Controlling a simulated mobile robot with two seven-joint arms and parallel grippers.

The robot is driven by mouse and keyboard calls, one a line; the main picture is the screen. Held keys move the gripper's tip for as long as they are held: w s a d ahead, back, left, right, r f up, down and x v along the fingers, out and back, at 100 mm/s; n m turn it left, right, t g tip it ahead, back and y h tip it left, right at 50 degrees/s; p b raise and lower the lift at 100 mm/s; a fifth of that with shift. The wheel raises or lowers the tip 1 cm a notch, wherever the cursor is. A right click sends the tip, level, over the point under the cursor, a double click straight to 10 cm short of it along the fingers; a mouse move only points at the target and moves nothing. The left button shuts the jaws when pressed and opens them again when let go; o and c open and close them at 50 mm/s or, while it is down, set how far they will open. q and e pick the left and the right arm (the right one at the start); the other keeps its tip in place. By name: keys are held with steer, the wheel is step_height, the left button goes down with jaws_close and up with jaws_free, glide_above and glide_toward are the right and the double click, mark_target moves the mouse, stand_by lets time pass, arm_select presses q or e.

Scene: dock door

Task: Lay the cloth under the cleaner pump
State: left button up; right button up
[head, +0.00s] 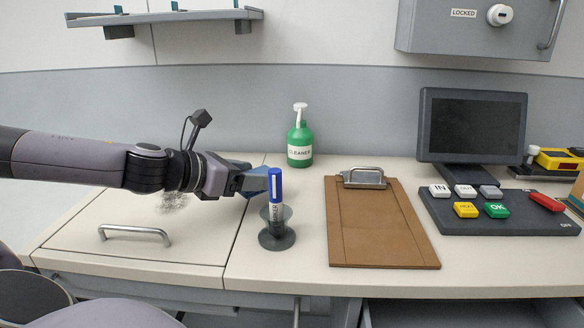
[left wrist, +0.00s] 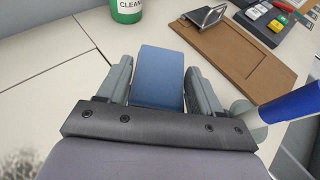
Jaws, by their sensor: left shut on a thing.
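The green cleaner pump (head: 300,147) stands upright at the back of the counter, with a white pump head and a label. Its lower part shows at the top of the left wrist view (left wrist: 127,8). My left gripper (head: 260,180) is in front of the pump and to its left, apart from it. In the left wrist view it is shut on the blue cloth (left wrist: 158,78), which lies flat between the two fingers. My right gripper is not in view.
A blue marker (head: 275,190) stands in a dark holder (head: 277,239) close to my left gripper. A brown clipboard (head: 378,230) lies right of it. A screen (head: 472,122) and keypad (head: 495,213) are further right. A dark smudge (head: 174,202) marks the counter at left.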

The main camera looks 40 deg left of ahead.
arm_select(q)
steer(key=p, duration=0.5)
glide_above(292, 187)
steer(key=s, duration=0.1)
steer(key=shift+r, duration=0.15)
steer(key=shift+w+p, duration=0.3)
steer(key=shift+w, duration=0.15)
step_height(292, 187, down, 4)
steer(key=b, duration=0.3)
steer(key=o, duration=1)
steer(key=shift+o, duration=0.2)
